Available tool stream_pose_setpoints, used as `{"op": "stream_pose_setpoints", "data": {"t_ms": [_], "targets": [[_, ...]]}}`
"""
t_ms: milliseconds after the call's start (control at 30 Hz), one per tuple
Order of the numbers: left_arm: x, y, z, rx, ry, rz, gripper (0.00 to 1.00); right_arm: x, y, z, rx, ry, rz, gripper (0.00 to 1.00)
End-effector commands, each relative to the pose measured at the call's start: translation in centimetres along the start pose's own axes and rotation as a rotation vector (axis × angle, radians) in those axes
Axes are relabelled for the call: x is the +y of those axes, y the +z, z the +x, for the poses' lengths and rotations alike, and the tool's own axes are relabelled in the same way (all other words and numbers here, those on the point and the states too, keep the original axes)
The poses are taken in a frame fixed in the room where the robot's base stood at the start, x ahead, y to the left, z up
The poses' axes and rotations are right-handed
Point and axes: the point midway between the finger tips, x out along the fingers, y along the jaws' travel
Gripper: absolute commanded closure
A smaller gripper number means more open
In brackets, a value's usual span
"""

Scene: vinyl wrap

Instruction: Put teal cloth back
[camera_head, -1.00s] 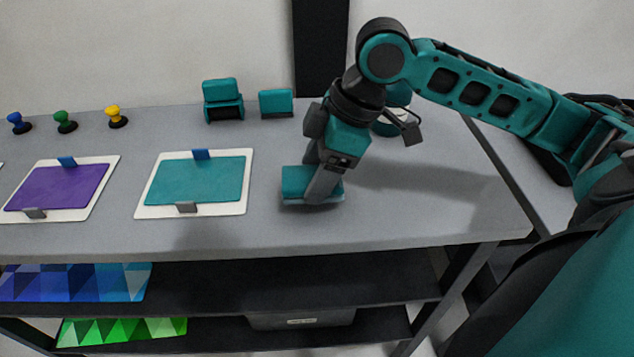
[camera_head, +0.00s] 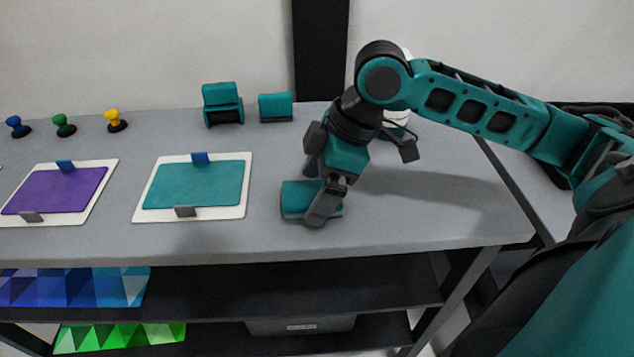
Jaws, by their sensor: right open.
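A teal folded-looking pad (camera_head: 296,197), which looks like the teal cloth, lies flat on the grey table. My right gripper (camera_head: 322,205) points down at its right side. The gripper is open, and its fingers cover part of the pad's right end. I cannot tell whether they touch it. A flat teal sheet (camera_head: 195,185) lies on a white board with a blue clip and a grey clip. My left gripper is not in view.
A teal holder (camera_head: 222,103) and a teal block (camera_head: 275,107) stand at the back. A purple sheet (camera_head: 55,190) on a board lies at the left. Blue, green and yellow knobs (camera_head: 115,120) stand behind it. The table (camera_head: 430,210) is clear at the right.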

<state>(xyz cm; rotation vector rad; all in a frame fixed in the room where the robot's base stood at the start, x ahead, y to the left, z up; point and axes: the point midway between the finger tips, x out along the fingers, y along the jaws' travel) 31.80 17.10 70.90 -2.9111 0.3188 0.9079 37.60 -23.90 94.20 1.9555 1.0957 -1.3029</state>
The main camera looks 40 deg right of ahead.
Motion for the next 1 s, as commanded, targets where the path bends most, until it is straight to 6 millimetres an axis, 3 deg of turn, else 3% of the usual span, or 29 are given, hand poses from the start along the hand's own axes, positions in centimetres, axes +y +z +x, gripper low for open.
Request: {"op": "stream_pose_setpoints", "data": {"t_ms": [600, 1000], "targets": [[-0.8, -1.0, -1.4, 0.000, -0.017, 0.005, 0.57, 0.1, 0.0, -10.8, -0.002, 0.003, 0.001, 0.06], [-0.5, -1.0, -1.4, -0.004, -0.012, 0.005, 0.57, 0.0, 0.0, -12.0, 0.000, 0.000, 0.000, 0.06]]}}
